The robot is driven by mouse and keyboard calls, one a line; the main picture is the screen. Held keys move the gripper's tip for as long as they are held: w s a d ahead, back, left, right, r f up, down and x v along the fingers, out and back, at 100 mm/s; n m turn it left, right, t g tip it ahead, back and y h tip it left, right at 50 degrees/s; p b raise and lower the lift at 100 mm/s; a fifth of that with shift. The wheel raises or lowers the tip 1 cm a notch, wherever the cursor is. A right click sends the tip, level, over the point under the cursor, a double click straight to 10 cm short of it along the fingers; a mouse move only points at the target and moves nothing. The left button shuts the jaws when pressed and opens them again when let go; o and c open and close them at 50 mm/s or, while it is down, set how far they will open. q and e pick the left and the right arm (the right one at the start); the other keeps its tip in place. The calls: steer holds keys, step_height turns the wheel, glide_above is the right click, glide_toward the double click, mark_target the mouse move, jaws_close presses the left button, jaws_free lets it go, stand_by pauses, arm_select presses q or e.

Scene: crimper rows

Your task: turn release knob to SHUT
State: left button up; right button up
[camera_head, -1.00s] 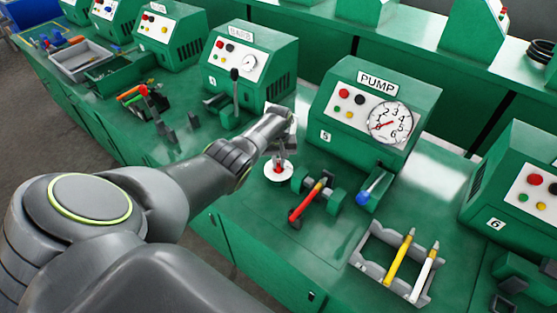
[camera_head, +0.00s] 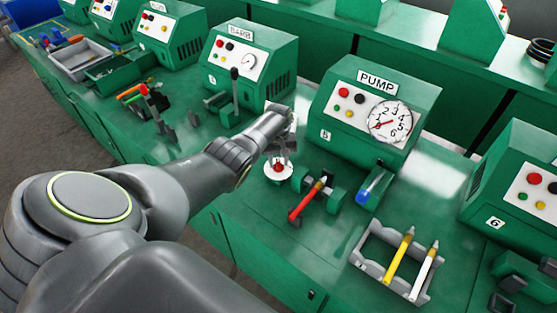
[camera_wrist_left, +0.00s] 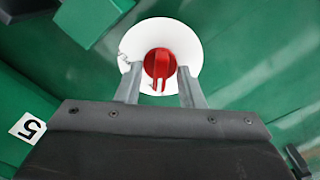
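The release knob (camera_wrist_left: 160,64) is red and sits on a round white dial plate (camera_wrist_left: 190,42) in the left wrist view. In the head view the knob (camera_head: 278,167) and its plate (camera_head: 270,176) lie on the green bench left of the PUMP box. My left gripper (camera_wrist_left: 160,82) is open, its two grey fingers on either side of the knob, with visible gaps between. In the head view the left gripper (camera_head: 280,150) is just above the knob. Any SHUT marking is too small to read. My right gripper is not in view.
The PUMP box (camera_head: 345,115) with its gauge (camera_head: 390,122) stands behind. A red-handled tool (camera_head: 306,202) and a blue-tipped part (camera_head: 373,186) are to the right of the knob. A grey rack (camera_head: 372,258) holds yellow and white pens. A black lever (camera_head: 235,90) rises at the left.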

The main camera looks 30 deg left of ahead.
mark_target(278, 162)
arm_select(q)
steer(key=shift+r, duration=0.1)
steer(key=shift+r, duration=0.3)
step_height(278, 162, up, 6)
steer(key=shift+f+p, duration=0.1)
steer(key=shift+p, duration=0.6)
step_height(278, 162, up, 11)
steer(key=b, duration=0.1)
steer(key=shift+f, duration=0.15)
